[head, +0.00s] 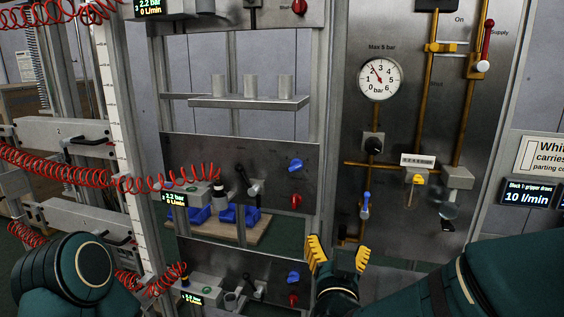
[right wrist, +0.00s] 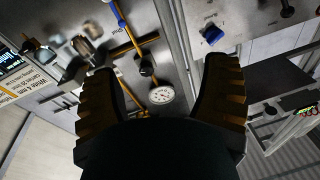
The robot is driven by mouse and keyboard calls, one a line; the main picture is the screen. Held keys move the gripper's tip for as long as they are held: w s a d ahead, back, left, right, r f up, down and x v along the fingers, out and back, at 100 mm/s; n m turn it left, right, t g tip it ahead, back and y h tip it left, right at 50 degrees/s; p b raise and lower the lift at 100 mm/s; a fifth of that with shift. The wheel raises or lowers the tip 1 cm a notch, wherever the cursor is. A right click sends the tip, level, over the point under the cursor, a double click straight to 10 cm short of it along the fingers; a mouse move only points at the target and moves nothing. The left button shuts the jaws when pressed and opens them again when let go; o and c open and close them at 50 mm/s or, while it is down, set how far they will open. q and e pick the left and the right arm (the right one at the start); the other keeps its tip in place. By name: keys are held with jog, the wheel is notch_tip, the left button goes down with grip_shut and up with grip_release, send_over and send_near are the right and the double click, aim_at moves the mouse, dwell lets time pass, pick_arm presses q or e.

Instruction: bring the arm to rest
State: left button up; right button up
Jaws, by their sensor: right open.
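My right gripper (head: 338,262) is open and empty in the head view, with yellow-padded fingers pointing up. It is in front of the gap between the middle panel and the gauge panel, below the blue-handled valve (head: 365,206). In the right wrist view the open fingers (right wrist: 165,95) show dark against the panel, with nothing between their tips touching them. My right arm (head: 520,270) comes in from the lower right. A dark green rounded part of mine (head: 75,275) shows at the lower left; no left gripper is visible.
The steel gauge panel (head: 410,130) carries a round dial (head: 380,78), brass pipes and a red-handled supply valve (head: 487,40). The middle panel (head: 240,170) has blue and red knobs. Red coiled hoses (head: 110,172) hang at left. A shelf (head: 248,101) holds grey cylinders.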

jog(key=s+f+n+g+y, duration=0.1)
jog(key=f+g+y, duration=0.15)
jog(key=f, duration=0.75)
jog(key=s+f+n+g+y, duration=0.1)
jog(key=f+g, duration=0.3)
jog(key=f, duration=0.5)
jog(key=s+f+g+y, duration=0.2)
jog(key=f+g, duration=0.1)
jog(key=f, duration=0.7)
pick_arm(q)
jog(key=shift+w+d, duration=0.1)
jog(key=shift+w, duration=0.1)
pick_arm(e)
jog(key=s+f+g+y, duration=0.1)
jog(key=s+f+g, duration=0.7)
jog(key=s+f, duration=0.4)
jog(key=shift+s+a, duration=0.3)
jog(key=shift+s, duration=0.6)
jog(key=shift+y, duration=0.25)
dwell(0.8)
